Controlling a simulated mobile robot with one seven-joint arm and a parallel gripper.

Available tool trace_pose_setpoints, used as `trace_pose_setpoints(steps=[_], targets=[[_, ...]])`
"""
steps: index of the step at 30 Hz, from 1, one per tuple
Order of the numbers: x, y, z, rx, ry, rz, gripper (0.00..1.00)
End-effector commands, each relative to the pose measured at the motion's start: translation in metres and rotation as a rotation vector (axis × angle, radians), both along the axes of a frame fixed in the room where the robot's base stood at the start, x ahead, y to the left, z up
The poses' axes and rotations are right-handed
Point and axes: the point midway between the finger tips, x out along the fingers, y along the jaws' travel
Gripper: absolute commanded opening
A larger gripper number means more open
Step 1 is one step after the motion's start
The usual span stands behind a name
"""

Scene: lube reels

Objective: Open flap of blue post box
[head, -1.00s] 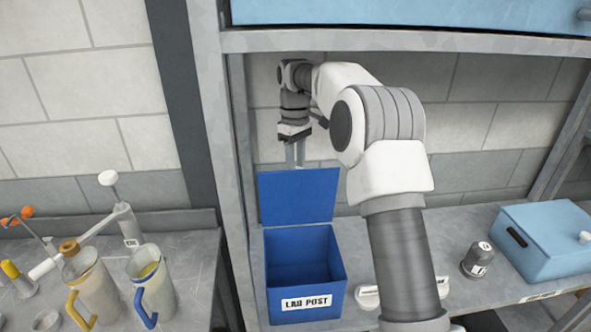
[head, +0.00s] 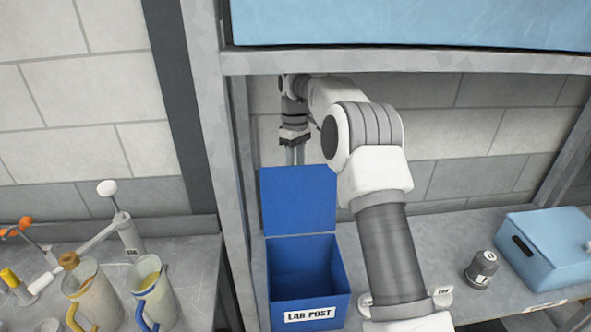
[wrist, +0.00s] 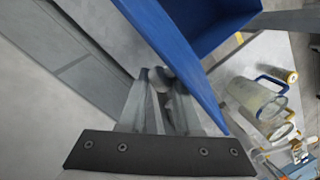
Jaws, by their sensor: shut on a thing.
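The blue post box (head: 343,285) stands on the shelf with a "LAB POST" label on its front. Its flap (head: 298,200) is raised at the back edge, about upright, and the inside of the box shows. My gripper (head: 294,156) points down behind the flap's top edge, its fingertips partly hidden by the flap. In the wrist view, my gripper (wrist: 160,85) is shut on a grey round knob (wrist: 160,76) at the face of the flap (wrist: 176,58).
A grey post (head: 240,180) stands left of the box and a shelf beam (head: 400,62) runs above. A dark weight-like object (head: 482,268) and a light blue case (head: 545,250) are at right. Jugs (head: 155,293) stand on the left bench.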

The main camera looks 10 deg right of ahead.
Motion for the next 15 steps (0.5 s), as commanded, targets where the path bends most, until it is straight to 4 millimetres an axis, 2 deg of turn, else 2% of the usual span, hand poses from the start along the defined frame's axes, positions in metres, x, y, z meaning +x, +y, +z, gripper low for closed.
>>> trace_pose_setpoints(steps=[1,15], targets=[[0.005,-0.009,-0.006,-0.015,0.004,-0.011,0.0],[0.017,-0.009,-0.012,-0.015,0.076,-0.012,0.0]])
